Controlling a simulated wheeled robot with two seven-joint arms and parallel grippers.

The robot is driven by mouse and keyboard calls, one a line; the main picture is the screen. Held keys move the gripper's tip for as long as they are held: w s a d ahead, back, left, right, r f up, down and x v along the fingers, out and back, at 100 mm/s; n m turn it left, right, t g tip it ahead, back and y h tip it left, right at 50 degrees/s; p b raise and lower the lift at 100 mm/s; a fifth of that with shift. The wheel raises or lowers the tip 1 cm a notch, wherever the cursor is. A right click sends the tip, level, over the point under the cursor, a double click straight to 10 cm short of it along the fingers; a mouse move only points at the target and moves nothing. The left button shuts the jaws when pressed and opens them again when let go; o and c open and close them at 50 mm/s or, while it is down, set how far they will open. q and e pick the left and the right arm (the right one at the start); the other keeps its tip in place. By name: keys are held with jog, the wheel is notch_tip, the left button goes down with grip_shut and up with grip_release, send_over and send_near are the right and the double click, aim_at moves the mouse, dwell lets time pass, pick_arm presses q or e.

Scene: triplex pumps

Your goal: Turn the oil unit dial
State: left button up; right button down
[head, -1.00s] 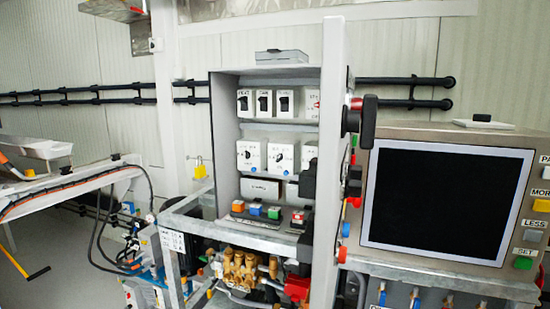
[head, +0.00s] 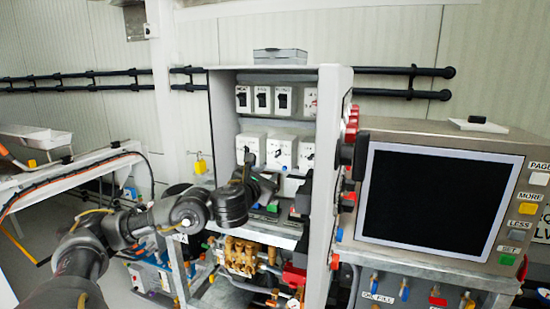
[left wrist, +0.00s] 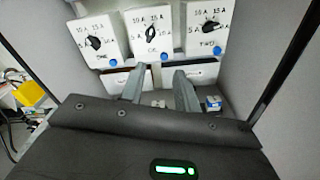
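The oil unit is the middle one of three white boxes with black dials. Its dial (left wrist: 151,33) has 5 A, 10 A and 15 A marks and points nearly straight up in the left wrist view. The oil unit (head: 281,151) also shows in the cabinet in the head view. My left gripper (head: 262,184) is inside the cabinet front, below the dials. In the left wrist view its two fingers (left wrist: 158,86) are apart with nothing between them, below and short of the oil dial. My right gripper is not in view.
Similar dial units stand left (left wrist: 97,42) and right (left wrist: 210,27) of the oil unit, close by. Black switches (head: 262,99) fill the shelf above. Cabinet side walls (head: 328,150) bound the space. A screen panel (head: 430,200) stands at the right.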

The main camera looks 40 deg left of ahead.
aim_at(277, 154)
pick_arm(q)
jog(key=shift+m, duration=0.3)
jog(key=w+a, duration=0.1)
jog(key=w, duration=0.2)
jog(key=w+a+r+p, duration=0.1)
jog(key=w+a, duration=0.1)
jog(key=w, duration=0.1)
jog(key=w+a+r+p, duration=0.1)
jog(key=w, duration=0.2)
jog(key=shift+a, duration=0.25)
jog(key=shift+w+a+f+p, duration=0.1)
jog(key=shift+w+a+p, duration=0.05)
jog(key=shift+w+p, duration=0.3)
grip_shut()
